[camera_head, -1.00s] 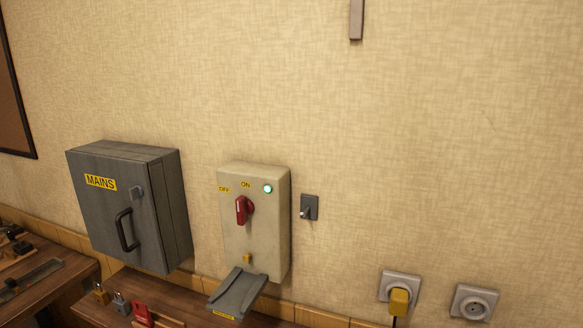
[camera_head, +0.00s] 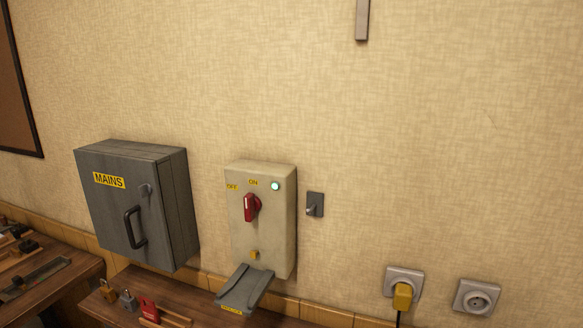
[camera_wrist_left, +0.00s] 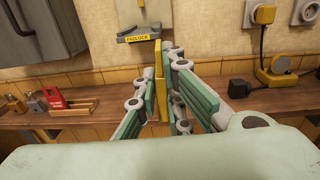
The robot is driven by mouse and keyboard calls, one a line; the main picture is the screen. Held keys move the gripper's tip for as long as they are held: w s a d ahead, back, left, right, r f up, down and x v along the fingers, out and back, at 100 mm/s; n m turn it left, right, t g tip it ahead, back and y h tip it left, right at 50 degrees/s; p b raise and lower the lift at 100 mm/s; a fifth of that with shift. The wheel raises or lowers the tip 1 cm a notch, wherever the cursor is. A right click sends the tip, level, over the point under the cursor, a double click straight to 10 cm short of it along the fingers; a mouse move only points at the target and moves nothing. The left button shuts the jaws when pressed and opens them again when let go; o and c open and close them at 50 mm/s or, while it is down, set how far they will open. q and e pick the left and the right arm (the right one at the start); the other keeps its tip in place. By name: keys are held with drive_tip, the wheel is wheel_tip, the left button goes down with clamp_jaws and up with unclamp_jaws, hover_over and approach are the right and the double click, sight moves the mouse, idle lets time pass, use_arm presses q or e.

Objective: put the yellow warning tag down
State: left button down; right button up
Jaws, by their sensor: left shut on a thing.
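The yellow warning tag (camera_wrist_left: 159,78) shows nearly edge-on in the left wrist view as a narrow upright strip. My left gripper (camera_wrist_left: 164,88) is shut on it, with green-padded fingers on both sides. The tag is in front of the wooden bench and just below the grey PADLOCK tray (camera_wrist_left: 138,35). Its printed face cannot be read from here. Neither the tag nor my left gripper shows in the head view. My right gripper is in neither view.
A switch box (camera_head: 262,222) with a red knob and a grey MAINS cabinet (camera_head: 135,205) hang on the wall. The bench (camera_wrist_left: 95,128) carries padlocks (camera_wrist_left: 36,104), a red item (camera_wrist_left: 54,98), a black item (camera_wrist_left: 240,89) and a yellow-topped device (camera_wrist_left: 277,70). Bare bench lies between.

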use_arm(q)
drive_tip(key=s+a+n+y, duration=0.3)
drive_tip(key=s+a+y, duration=0.1)
drive_tip(key=a+y, duration=0.1)
drive_tip(key=shift+a+r+t, duration=0.35)
drive_tip(key=shift+t, duration=0.05)
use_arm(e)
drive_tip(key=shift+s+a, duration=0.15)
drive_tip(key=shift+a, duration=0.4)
use_arm(q)
wheel_tip(320, 180, down, 3)
drive_tip(key=b, duration=0.3)
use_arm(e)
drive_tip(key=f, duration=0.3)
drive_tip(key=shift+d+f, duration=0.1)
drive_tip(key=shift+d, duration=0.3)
